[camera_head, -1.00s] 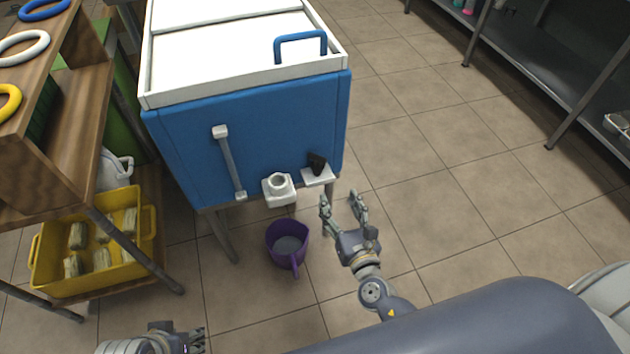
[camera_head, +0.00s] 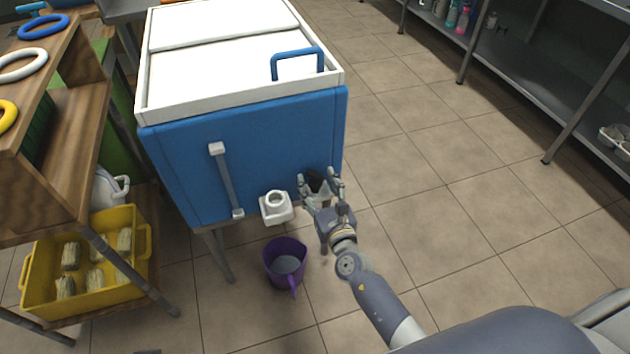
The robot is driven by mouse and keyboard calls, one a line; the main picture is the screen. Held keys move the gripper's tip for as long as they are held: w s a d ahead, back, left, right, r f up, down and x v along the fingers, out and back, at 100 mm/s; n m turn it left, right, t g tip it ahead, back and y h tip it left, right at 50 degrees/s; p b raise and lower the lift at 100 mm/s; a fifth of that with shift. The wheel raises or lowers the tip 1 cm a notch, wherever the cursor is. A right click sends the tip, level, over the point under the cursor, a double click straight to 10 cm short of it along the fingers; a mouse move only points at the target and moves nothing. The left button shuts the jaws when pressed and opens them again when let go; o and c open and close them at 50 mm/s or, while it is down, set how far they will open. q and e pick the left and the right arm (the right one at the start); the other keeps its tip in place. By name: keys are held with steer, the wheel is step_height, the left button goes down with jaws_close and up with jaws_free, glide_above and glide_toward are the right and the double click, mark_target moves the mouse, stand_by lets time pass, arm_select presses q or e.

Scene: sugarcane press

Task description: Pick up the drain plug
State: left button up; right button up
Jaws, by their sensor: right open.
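The black drain plug (camera_head: 314,181) sits on a small white ledge at the lower right of the blue cooler's (camera_head: 262,146) front. My right gripper (camera_head: 321,184) is open, with its fingers at the ledge, one on each side of the plug in the picture. The fingers hide part of the plug and most of the ledge. I cannot tell whether they touch the plug. The white drain spout (camera_head: 276,208) sticks out just left of it, with an open round top. My left gripper is not in view.
A purple jug (camera_head: 286,262) stands on the floor below the spout. A wooden rack with a yellow crate (camera_head: 84,300) of pale pieces stands at left. A metal shelf (camera_head: 530,88) stands at the upper right. The tiled floor between is clear.

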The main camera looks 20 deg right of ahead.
steer(key=shift+w, duration=0.4)
steer(key=c, duration=1.1)
steer(key=shift+d, duration=0.1)
steer(key=shift+c, duration=0.5)
